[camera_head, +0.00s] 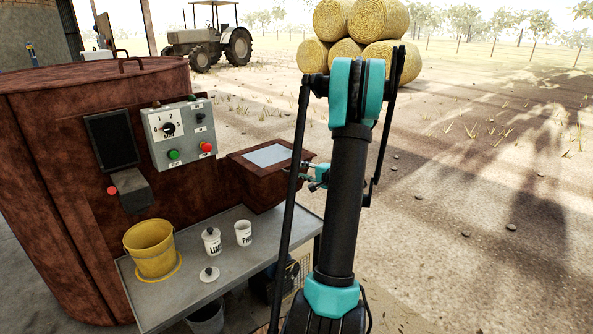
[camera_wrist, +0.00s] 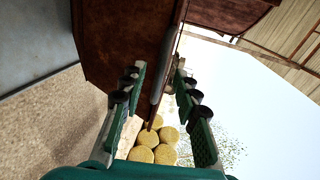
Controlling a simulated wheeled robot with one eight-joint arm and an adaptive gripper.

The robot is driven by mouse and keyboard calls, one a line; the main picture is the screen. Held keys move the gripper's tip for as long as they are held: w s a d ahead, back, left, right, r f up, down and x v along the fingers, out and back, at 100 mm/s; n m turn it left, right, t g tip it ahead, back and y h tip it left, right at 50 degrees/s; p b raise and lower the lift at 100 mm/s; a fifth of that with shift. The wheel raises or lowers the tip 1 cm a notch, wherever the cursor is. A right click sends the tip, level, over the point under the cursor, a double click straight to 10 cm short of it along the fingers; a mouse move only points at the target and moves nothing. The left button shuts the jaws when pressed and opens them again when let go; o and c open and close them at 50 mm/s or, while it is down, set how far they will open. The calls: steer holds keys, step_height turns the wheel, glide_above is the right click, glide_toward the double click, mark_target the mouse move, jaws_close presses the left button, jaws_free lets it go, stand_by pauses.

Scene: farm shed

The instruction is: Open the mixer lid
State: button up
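The mixer is the large rusty brown drum (camera_head: 70,140) at the left in the head view. Its flat round lid (camera_head: 75,76) lies on top, with a dark arched handle (camera_head: 131,63). A smaller brown box (camera_head: 258,182) with a pale grey panel inside its raised rim is attached at the drum's right side. My gripper (camera_head: 301,172) is at this box's right edge, partly hidden by my arm. In the wrist view, my gripper (camera_wrist: 157,75) is open, its fingers on either side of a narrow brown edge (camera_wrist: 166,60). Contact cannot be told.
A control panel (camera_head: 181,133) with buttons is on the drum. The grey bench (camera_head: 215,262) holds a yellow bucket (camera_head: 152,250), two white pots (camera_head: 212,243) (camera_head: 243,234) and a loose small lid (camera_head: 209,274). Open ground lies right; hay bales (camera_head: 345,52) and a tractor (camera_head: 208,42) stand behind.

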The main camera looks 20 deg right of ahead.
steer(key=shift+x, duration=1.7)
jaws_close()
